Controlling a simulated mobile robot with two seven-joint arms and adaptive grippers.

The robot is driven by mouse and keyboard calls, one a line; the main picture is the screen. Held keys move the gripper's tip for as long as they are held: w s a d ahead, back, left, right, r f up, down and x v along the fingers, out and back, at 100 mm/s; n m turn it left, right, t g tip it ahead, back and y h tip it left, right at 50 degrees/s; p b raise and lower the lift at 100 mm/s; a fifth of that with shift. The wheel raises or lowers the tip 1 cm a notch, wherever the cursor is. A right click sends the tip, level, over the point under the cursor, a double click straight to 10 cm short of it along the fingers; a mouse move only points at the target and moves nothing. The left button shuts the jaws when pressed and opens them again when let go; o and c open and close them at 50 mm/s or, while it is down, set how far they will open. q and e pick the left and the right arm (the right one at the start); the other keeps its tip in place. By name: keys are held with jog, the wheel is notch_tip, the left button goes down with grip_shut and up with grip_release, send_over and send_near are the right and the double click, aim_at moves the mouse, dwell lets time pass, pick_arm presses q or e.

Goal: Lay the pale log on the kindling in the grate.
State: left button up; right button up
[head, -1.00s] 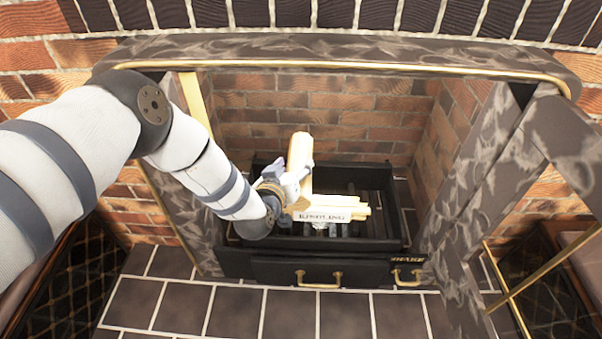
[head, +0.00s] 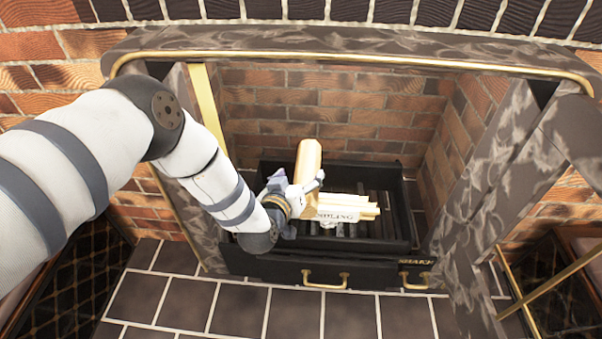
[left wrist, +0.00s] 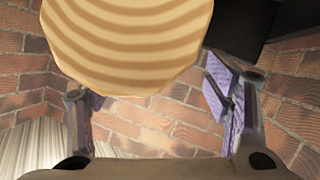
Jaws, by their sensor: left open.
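The pale log (head: 308,157) stands out at the left of the kindling (head: 362,203) in the head view. The labelled bundle of kindling sits in the black grate (head: 398,237). Whether the log rests on the kindling or just beside it, I cannot tell. In the left wrist view, the log's ringed round end (left wrist: 125,40) fills the top. My open gripper's fingers (left wrist: 150,92) stand apart below that end, with brick between them. My right gripper is not in view.
Brick walls (head: 280,103) enclose the firebox at the back and sides. A dark marble surround with a brass-trimmed top edge (head: 350,58) frames it. Brass handles (head: 325,279) are on the grate's front. Dark tiled hearth (head: 235,312) lies clear in front.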

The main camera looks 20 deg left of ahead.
pick_arm(q)
jog(key=p+v, duration=0.4)
jog(key=v, duration=0.6)
jog(key=shift+s+r, duration=0.15)
jog(key=shift+r, duration=0.05)
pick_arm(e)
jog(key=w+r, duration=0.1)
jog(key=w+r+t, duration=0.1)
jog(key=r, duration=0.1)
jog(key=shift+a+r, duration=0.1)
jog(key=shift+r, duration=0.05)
